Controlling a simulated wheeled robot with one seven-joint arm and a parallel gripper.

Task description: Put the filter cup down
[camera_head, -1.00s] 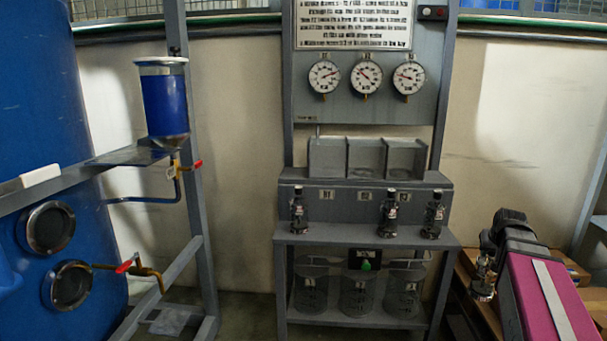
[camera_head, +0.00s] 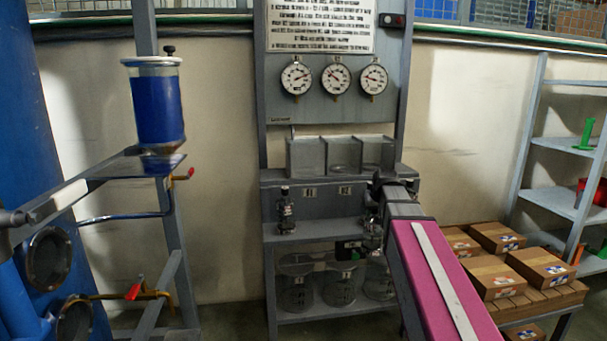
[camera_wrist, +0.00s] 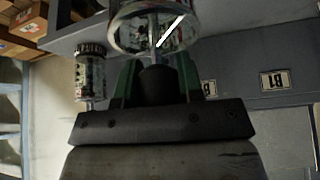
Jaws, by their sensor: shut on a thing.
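My gripper (camera_wrist: 157,78) is shut, its green fingers on either side of the dark lower part of a clear glass vessel, which I take to be the filter cup (camera_wrist: 155,30). In the head view my gripper (camera_head: 372,228) is small and dark, in front of the right part of the grey rack (camera_head: 320,228). Whether the cup touches the rack is unclear. A similar small dark-topped glass vessel (camera_head: 285,212) stands on the rack's middle shelf at left. Another such vessel (camera_wrist: 90,75) is beside the held one in the wrist view. My arm hides the rack's right end.
A three-part clear box (camera_head: 340,155) sits on the rack's upper ledge, below three gauges (camera_head: 336,78). Large glass jars (camera_head: 297,285) stand on the lowest shelf. A blue-filled cylinder (camera_head: 160,110) is at left. Cardboard boxes (camera_head: 540,268) and a shelf (camera_head: 565,200) are at right.

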